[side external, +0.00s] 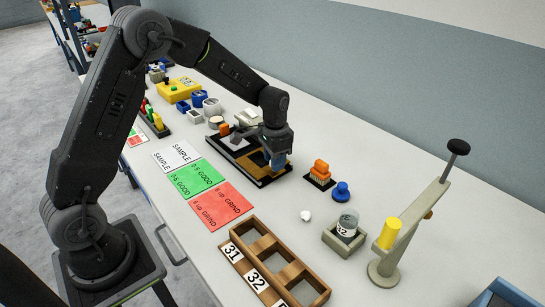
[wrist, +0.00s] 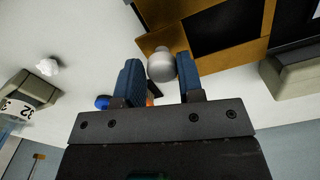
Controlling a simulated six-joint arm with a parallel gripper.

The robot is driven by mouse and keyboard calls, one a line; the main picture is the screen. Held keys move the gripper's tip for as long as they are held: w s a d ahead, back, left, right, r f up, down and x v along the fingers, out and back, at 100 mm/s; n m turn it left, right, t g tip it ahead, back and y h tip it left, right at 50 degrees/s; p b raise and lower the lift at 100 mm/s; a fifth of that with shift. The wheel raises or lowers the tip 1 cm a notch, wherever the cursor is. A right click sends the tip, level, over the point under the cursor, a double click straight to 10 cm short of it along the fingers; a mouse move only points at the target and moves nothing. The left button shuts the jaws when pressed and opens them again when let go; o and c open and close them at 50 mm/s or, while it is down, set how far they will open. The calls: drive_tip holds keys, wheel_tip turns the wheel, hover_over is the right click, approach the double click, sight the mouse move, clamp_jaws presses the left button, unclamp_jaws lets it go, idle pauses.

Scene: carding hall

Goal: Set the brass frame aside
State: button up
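The brass frame (side external: 243,153), golden brown around a dark opening, shows partly behind my gripper in the side view. It looks flat on a dark base plate (side external: 266,181), and the wrist view shows part of a brass-coloured frame (wrist: 168,12) at the top. My gripper (side external: 276,161) is low over the right end of that plate. In the wrist view its blue fingers stand apart on either side of a round silver knob (wrist: 161,66). The knob looks close to both fingers. I cannot tell whether they press on it or whether it belongs to the frame.
An orange block on a dark base (side external: 319,174) and a blue knob piece (side external: 341,191) stand to the right. Sample, good and grind cards (side external: 197,177) lie left of the plate. A numbered wooden tray (side external: 262,226) and a beige lever stand (side external: 410,228) are nearer the camera.

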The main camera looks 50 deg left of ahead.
drive_tip(key=o, duration=0.4)
drive_tip(key=shift+d, duration=0.15)
drive_tip(key=shift+r, duration=0.1)
wheel_tip(320, 180, up, 14)
drive_tip(key=shift+f, duration=0.15)
idle(0.3)
drive_tip(key=s+d+r+n+t, duration=0.1)
drive_tip(key=s+d+r, duration=0.1)
drive_tip(key=s+r, duration=0.3)
drive_tip(key=s+d+r+t, duration=0.2)
drive_tip(key=s, duration=0.6)
drive_tip(key=s+t, duration=0.1)
drive_tip(key=s, duration=0.3)
drive_tip(key=s+d+f+n, duration=0.1)
drive_tip(key=s, duration=0.3)
drive_tip(key=s+d+f+n+t, duration=0.1)
drive_tip(key=s, duration=0.3)
drive_tip(key=shift+s+t, duration=0.25)
drive_tip(key=shift+t, duration=0.05)
